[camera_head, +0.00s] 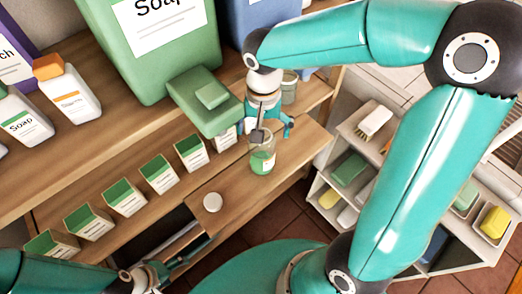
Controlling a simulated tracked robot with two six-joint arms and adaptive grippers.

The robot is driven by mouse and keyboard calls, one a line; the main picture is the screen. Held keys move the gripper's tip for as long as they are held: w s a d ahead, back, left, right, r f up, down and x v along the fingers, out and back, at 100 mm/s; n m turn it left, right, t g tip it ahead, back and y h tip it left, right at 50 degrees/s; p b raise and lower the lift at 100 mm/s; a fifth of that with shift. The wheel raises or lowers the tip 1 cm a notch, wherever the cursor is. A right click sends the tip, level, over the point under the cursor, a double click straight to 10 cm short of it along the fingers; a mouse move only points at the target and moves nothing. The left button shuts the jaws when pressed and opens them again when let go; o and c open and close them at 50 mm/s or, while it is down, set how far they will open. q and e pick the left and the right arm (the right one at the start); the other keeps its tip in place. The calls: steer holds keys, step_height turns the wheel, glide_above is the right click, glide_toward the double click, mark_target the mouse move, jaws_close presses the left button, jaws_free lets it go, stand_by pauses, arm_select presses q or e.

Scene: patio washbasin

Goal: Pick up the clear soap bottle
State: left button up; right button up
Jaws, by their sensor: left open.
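The clear soap bottle (262,161) stands upright on the wooden step, with green liquid, a pale label and a dark pump top. My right gripper (268,122), on the arm that comes in from the right, hangs just above and behind the bottle. Its teal fingers are spread to either side near the pump top, and I cannot tell whether they touch it. My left gripper (152,277) is low at the left, open, away from the bottle and partly cut off by the frame's bottom edge.
A large green soap dispenser (165,75) stands behind on the wooden counter. Several green-topped soap boxes (159,172) line the step to the left. A round white object (212,202) lies in front. A white shelf unit (315,195) with brushes and sponges stands at the right.

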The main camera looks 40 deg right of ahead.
mark_target(262, 150)
steer(key=shift+w+f, duration=0.2)
steer(key=shift+f, duration=1.75)
steer(key=c, duration=1.8)
steer(key=shift+r, duration=0.1)
steer(key=shift+r, duration=0.1)
